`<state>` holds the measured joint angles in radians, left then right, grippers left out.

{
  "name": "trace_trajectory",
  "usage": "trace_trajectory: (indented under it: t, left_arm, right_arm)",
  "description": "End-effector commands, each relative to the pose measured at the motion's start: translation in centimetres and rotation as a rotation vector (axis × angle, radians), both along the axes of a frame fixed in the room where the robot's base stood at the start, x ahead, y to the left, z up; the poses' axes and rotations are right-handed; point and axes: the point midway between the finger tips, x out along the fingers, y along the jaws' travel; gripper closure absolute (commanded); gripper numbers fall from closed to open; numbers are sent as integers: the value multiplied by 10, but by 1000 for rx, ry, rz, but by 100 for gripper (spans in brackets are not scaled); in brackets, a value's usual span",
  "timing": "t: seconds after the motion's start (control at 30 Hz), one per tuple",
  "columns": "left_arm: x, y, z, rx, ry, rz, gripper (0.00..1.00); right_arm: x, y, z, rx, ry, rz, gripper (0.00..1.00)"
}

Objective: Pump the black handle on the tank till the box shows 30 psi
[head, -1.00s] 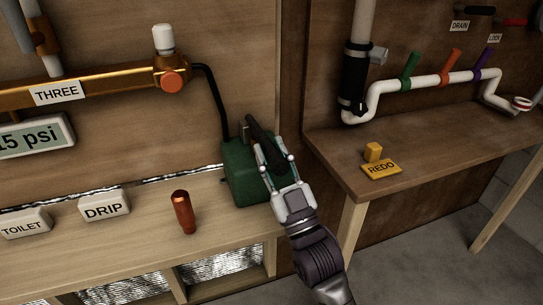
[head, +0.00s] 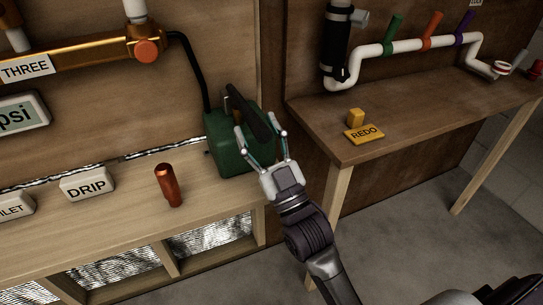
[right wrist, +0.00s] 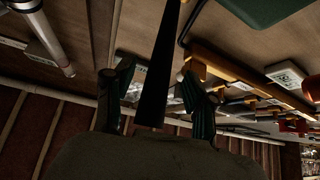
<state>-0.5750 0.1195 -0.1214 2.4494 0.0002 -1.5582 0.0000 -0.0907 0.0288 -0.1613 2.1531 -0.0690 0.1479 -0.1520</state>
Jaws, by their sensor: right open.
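The green tank (head: 228,153) stands at the right end of the left bench, its black handle (head: 243,107) tilted on top. My right gripper (head: 262,132) is open at the tank's right side, fingers spread near the handle's lower end. In the right wrist view, the black handle (right wrist: 159,75) runs between the two open fingers (right wrist: 157,95), and I cannot tell whether either touches it. A corner of the green tank (right wrist: 268,10) shows at the top. The display box (head: 20,115) is cut off at the left edge; only "psi" shows, its number hidden. My left gripper is out of view.
A black hose (head: 196,70) runs from the copper pipe (head: 90,57) to the tank.

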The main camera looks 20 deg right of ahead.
Motion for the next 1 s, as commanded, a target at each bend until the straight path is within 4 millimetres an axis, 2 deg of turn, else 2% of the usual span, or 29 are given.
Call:
trace_trajectory:
  t: [0.3,0.5,1.0]
  left_arm:
    - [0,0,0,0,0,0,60]
    - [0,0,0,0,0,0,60]
    - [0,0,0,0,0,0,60]
  right_arm:
    - [-54,-10,-43,-2,8,0,44]
    - [-75,-14,-57,-2,4,-1,44]
    - [-81,-15,-60,0,0,0,44]
